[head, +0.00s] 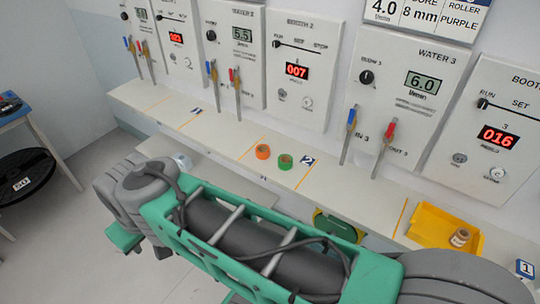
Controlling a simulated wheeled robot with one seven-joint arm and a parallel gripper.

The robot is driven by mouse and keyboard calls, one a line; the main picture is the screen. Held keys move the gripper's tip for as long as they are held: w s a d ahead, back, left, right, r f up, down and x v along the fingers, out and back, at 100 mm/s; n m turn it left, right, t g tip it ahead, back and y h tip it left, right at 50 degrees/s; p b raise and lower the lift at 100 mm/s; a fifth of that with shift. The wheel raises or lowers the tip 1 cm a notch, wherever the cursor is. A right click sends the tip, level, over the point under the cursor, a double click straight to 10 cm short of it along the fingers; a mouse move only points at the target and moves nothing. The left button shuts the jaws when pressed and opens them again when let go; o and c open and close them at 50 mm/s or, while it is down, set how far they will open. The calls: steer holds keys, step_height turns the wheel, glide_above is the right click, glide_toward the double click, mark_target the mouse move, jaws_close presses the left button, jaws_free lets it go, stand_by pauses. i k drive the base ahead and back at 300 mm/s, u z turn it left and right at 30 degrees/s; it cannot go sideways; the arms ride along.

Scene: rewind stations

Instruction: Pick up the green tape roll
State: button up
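The green tape roll (285,161) lies on the long white shelf (225,134) below the wall panels. An orange tape roll (262,151) lies just left of it, with a small gap between them. My green and grey arm stretches across the lower part of the head view, in front of the shelf. My gripper cannot be made out, so its fingers and anything in them are hidden.
Valve handles in red and blue stand out from the panels behind the shelf. A yellow bin (432,228) with a small brown roll (460,237) sits on the shelf at right. A blue table (15,118) and a black disc (22,178) are at left.

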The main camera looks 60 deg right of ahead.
mark_target(282, 159)
steer(key=z, duration=0.35)
steer(key=i, duration=0.8)
steer(key=z, duration=1.1)
steer(key=i, duration=0.5)
steer(key=z, duration=0.45)
